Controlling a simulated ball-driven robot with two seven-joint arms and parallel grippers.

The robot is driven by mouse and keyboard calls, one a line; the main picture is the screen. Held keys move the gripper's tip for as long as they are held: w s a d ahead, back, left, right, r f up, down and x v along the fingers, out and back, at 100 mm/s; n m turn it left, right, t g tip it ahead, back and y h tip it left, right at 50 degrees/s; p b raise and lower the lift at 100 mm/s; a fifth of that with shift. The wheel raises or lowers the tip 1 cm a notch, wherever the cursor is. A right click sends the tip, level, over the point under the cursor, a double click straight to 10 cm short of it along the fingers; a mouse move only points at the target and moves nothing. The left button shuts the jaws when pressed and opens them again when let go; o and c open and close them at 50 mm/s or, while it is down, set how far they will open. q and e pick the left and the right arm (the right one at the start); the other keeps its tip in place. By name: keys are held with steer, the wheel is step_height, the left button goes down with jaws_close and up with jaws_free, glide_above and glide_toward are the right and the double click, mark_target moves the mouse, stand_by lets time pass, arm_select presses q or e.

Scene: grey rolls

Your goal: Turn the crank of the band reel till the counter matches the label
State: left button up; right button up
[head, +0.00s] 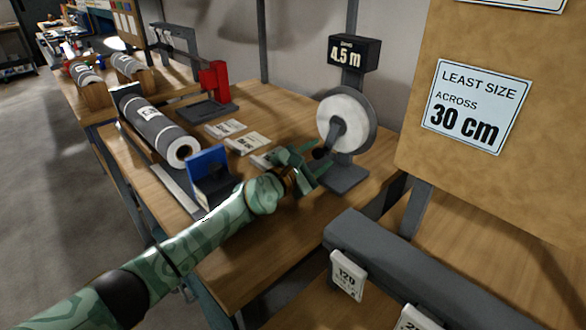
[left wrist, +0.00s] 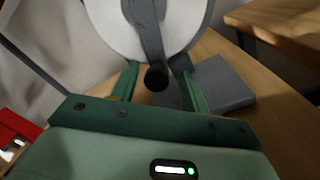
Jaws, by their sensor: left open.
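The band reel (head: 343,118) is a white disc on a grey stand on the wooden bench. Above it a black counter (head: 353,54) reads 4.5 m. A grey crank arm (left wrist: 147,30) with a black knob (left wrist: 156,77) crosses the disc in the left wrist view. My left gripper (head: 312,166) is in front of the reel, fingers towards it. In the left wrist view the open fingers (left wrist: 160,85) stand either side of the knob, with gaps visible; contact cannot be told. The knob is partly hidden in the head view. My right gripper is out of view.
A board sign (head: 477,106) reads least size across 30 cm. Grey rolls (head: 152,126) lie on the left of the bench. A blue holder (head: 209,176), paper cards (head: 247,143) and a red device (head: 214,82) are nearby. A grey padded rail (head: 410,265) is at front right.

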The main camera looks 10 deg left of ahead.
arm_select(q)
steer(key=s+a, duration=0.1)
steer(key=s+p, duration=0.1)
steer(key=s, duration=0.1)
steer(key=s+a+r+p, duration=0.1)
steer(key=shift+s+a, duration=0.15)
steer(key=shift+a, duration=0.15)
steer(key=v, duration=0.2)
steer(key=p+v, duration=0.1)
steer(key=v, duration=0.2)
steer(key=p+v, duration=0.1)
steer(key=v, duration=0.2)
steer(key=shift+s+f, duration=0.25)
steer(key=shift+f, duration=0.1)
steer(key=shift+s+a+f, duration=0.1)
steer(key=shift+s+a, duration=0.1)
steer(key=shift+s, duration=0.1)
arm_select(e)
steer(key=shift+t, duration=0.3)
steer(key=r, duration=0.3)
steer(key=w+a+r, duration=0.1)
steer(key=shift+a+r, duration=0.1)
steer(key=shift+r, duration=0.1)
